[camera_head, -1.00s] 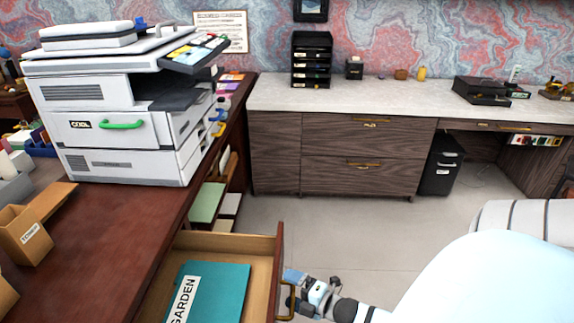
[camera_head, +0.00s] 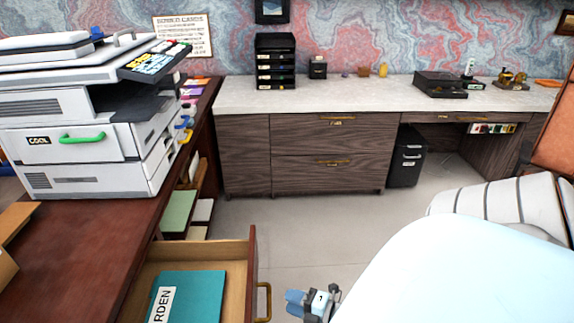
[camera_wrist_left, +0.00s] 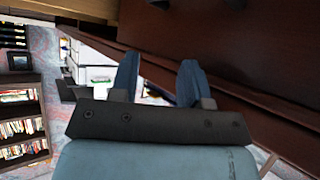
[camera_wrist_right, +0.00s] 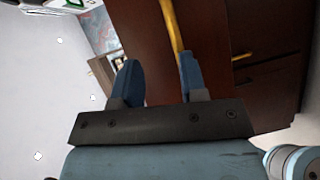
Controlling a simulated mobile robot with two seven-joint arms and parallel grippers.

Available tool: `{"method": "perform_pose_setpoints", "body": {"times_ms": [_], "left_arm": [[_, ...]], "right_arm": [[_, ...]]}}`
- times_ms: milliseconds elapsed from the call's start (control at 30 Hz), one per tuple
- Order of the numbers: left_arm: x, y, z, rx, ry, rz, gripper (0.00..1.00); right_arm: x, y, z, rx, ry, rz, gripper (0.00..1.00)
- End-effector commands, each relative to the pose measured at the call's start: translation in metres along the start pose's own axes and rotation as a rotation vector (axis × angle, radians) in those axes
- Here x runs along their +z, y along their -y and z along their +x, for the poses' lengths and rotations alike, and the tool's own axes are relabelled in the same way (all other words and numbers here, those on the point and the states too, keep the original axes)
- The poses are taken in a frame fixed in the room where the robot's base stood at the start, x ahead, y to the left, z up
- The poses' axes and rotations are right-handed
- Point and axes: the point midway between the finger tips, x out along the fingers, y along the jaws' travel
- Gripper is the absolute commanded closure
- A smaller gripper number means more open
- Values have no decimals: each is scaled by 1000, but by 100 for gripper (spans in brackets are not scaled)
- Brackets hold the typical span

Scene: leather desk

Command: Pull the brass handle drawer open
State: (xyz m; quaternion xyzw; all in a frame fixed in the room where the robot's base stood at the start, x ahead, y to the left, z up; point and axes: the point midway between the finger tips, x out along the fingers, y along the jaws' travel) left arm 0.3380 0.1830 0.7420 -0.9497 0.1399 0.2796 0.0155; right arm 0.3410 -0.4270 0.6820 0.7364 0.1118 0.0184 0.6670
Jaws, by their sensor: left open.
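The brass handle (camera_head: 263,302) is on the front of a drawer (camera_head: 252,270) that stands pulled out from the red-brown desk. A teal folder (camera_head: 195,297) with a white label lies inside. My right gripper (camera_head: 300,304) is just right of the handle, with a small gap between them. In the right wrist view its fingers (camera_wrist_right: 158,68) are apart with nothing held, and the brass handle (camera_wrist_right: 172,28) shows beyond them near the right finger. My left gripper (camera_wrist_left: 157,72) shows only in the left wrist view, open and empty beside a dark red-brown wood surface.
A white printer (camera_head: 80,140) stands on the desk (camera_head: 95,240). A wood-grain cabinet (camera_head: 335,150) with a pale top is along the back wall, with a black bin unit (camera_head: 407,160) beside it. Grey floor (camera_head: 330,225) is clear right of the drawer.

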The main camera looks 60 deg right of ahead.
Motion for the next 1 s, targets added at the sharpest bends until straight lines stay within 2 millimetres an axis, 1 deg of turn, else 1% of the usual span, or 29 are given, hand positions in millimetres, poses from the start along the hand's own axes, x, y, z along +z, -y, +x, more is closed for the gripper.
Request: {"method": "perform_pose_setpoints", "body": {"times_ms": [100, 700, 833, 1000], "left_arm": [[-2, 0, -1, 0, -1, 0, 57], [-8, 0, -4, 0, -3, 0, 57], [-8, 0, -4, 0, -3, 0, 57], [-8, 0, -4, 0, -3, 0, 57]], "right_arm": [[1, 3, -9, -2, 0, 1, 61], [5, 15, -49, -3, 1, 0, 61], [6, 16, -53, -3, 1, 0, 61], [6, 17, -53, -2, 1, 0, 61]]}}
